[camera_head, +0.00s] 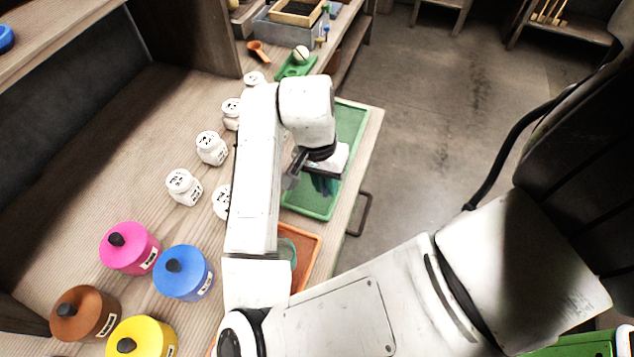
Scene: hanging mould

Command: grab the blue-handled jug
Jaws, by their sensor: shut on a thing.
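My gripper (322,172) is over the green tray (350,118), largely hidden by my own wrist and arm. It is shut on a dark bluish thing (323,186) just under it, which seems to be the blue-handled jug. Only a small part of that thing shows; its body and handle cannot be made out clearly. Whether it touches the tray or is held above it, I cannot tell.
An orange tray (308,242) holds a clear, teal-edged vessel (289,250), partly behind my arm. White jars (211,148) and pink (130,248), blue (183,273), brown (85,313) and yellow (142,340) canisters stand at left. Open floor (430,120) lies right of the bench.

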